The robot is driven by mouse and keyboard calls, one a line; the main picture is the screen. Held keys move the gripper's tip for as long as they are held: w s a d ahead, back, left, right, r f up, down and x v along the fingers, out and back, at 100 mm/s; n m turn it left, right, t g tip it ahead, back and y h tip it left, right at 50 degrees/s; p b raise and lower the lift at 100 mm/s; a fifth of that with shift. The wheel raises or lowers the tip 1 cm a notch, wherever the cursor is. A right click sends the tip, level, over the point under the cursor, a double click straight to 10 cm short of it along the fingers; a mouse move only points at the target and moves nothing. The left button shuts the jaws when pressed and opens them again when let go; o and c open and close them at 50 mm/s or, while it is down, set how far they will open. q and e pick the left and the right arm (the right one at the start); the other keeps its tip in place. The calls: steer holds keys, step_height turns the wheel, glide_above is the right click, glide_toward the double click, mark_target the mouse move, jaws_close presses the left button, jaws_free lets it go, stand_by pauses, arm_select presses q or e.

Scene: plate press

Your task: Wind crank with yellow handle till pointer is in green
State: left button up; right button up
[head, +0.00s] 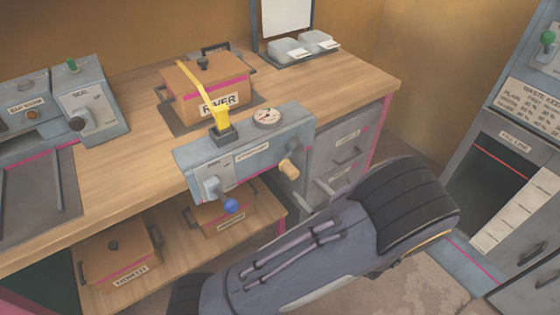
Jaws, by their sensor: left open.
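A grey machine box (250,145) stands at the bench's front edge. A round dial (267,116) with a pale face sits on its top; its pointer and any green zone are too small to tell. A pale yellow-tan handle (289,169) sticks out of the box's front right. A blue ball knob (230,205) is on an arm at its front left. A bright yellow bar and block (220,116) rise from a dark base on top. My left arm crosses the bottom of the view, below and apart from these; its jaws do not show. My right gripper is not in view.
A brown lidded pot (185,85) stands behind the box. Another grey machine (88,100) is at the left. More brown pots (118,260) sit on the lower shelf. Drawers (345,145) are beside the box. A grey cabinet (520,100) stands at the right.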

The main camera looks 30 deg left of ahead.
mark_target(295, 176)
arm_select(q)
steer(key=x, duration=0.8)
steer(key=shift+w, duration=0.15)
jaws_close()
